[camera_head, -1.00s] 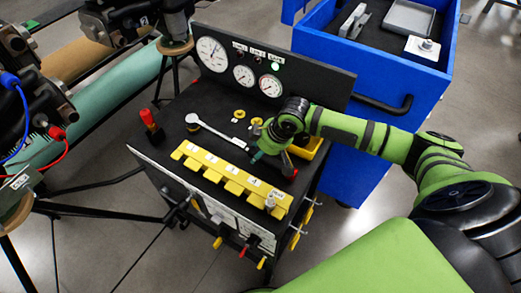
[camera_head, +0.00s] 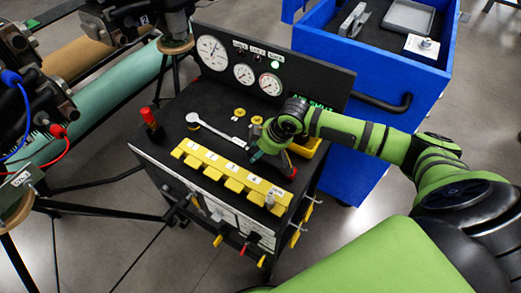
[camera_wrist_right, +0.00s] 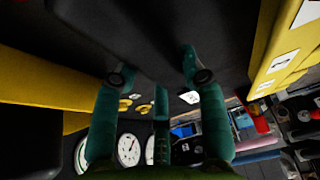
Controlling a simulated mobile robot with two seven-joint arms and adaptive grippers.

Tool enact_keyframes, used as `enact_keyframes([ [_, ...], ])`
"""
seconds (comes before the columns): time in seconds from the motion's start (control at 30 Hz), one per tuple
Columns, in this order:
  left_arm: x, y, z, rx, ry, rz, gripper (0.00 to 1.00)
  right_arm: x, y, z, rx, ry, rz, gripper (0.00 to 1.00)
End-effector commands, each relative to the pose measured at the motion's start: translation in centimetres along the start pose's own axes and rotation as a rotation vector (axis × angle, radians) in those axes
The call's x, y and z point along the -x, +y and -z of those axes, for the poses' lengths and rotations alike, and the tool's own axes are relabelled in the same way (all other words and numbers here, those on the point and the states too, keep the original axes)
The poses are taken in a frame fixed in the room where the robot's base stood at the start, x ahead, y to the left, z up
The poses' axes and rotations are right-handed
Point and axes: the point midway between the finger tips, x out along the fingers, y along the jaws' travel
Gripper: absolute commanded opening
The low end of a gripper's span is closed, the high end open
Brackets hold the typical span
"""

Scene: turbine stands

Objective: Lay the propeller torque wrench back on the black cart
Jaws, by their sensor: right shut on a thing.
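The propeller torque wrench (camera_head: 215,130) has a round silver head and a pale shaft, and lies along the top of the black cart (camera_head: 172,137). A dark handle part with a red end shows at its right, by my right gripper (camera_head: 261,157). That gripper points down and is shut on the wrench, its fingers hiding part of it. In the right wrist view, the green fingers of my right gripper (camera_wrist_right: 160,77) reach over a dark surface, and the held part cannot be made out clearly. I cannot tell whether the wrench rests fully on the cart. My left gripper is out of view.
A yellow slotted rack (camera_head: 230,170) runs along the cart's front. A red-topped part (camera_head: 150,117) stands at its left. A gauge panel (camera_head: 262,70) closes the back. A blue drawer cabinet (camera_head: 350,150) stands right. Teal pipework (camera_head: 110,85) on stands is left.

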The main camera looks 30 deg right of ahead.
Motion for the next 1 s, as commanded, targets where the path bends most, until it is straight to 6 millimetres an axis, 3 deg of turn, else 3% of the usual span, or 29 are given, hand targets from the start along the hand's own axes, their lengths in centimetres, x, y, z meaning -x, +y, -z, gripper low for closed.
enact_keyframes([
  [0.17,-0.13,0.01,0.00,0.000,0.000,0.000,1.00,-0.63,-0.44,-0.70,-0.001,-0.014,0.009,0.00],
  [0.2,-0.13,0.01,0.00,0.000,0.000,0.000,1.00,-0.64,-0.44,-0.72,-0.001,-0.014,0.009,0.54],
  [0.23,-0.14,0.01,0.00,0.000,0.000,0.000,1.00,-0.64,-0.44,-0.73,-0.001,-0.015,0.009,0.66],
  [0.27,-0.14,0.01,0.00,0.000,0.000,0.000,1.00,-0.64,-0.43,-0.74,-0.001,-0.015,0.009,0.70],
  [0.57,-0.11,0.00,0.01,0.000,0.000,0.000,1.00,-0.53,-0.35,-0.70,-0.001,-0.015,0.008,0.70],
  [0.6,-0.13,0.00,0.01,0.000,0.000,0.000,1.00,-0.65,-0.38,-0.97,-0.002,-0.022,0.008,0.78],
  [1.0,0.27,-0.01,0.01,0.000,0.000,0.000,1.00,-0.12,-0.22,-0.54,-0.001,-0.014,0.005,0.78],
])
